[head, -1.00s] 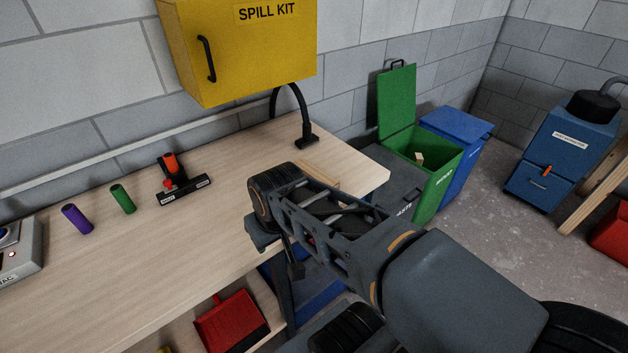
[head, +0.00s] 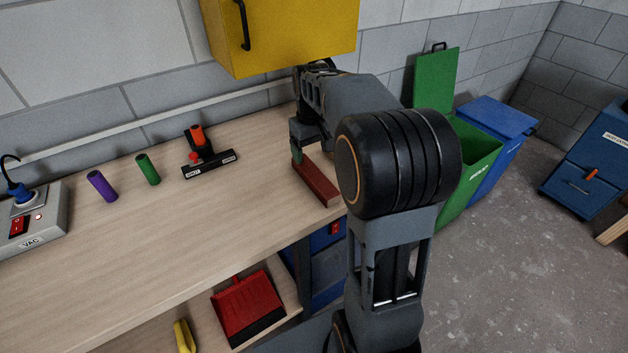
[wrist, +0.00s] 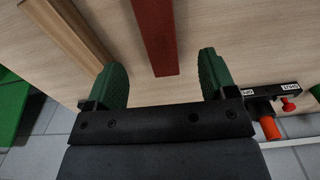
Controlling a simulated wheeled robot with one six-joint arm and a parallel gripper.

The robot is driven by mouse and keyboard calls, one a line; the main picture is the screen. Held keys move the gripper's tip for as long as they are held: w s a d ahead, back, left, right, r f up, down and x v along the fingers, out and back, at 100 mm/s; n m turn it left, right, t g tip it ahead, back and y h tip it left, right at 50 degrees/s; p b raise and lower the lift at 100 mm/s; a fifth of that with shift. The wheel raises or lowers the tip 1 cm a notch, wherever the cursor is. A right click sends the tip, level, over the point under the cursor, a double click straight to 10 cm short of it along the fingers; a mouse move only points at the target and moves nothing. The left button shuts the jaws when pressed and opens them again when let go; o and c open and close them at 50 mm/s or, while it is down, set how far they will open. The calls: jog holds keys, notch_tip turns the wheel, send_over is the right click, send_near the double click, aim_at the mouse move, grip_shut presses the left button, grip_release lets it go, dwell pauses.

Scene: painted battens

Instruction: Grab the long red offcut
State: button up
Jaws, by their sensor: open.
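The long red offcut (head: 318,183) lies on the bench top near its right end, partly behind my arm in the head view. In the wrist view the red offcut (wrist: 156,35) runs down from the top edge, and its near end shows between my two green fingertips. My gripper (wrist: 162,72) is open, with one finger on each side of that end and bare wood showing between. In the head view my gripper (head: 298,152) is at the offcut's far end. I cannot tell its height above the bench.
A plain wood batten (wrist: 78,32) lies beside the red offcut, left of it in the wrist view. A black tool with an orange handle (head: 208,164), a green cylinder (head: 148,169) and a purple cylinder (head: 102,186) are farther left. The yellow cabinet (head: 285,35) hangs above.

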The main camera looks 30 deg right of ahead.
aim_at(314, 173)
jog(key=shift+f, duration=1.6)
jog(key=shift+s+d+f, duration=0.15)
jog(key=shift+f, duration=2.45)
jog(key=c, duration=1.1)
jog(key=shift+o, duration=0.2)
jog(key=shift+r, duration=0.15)
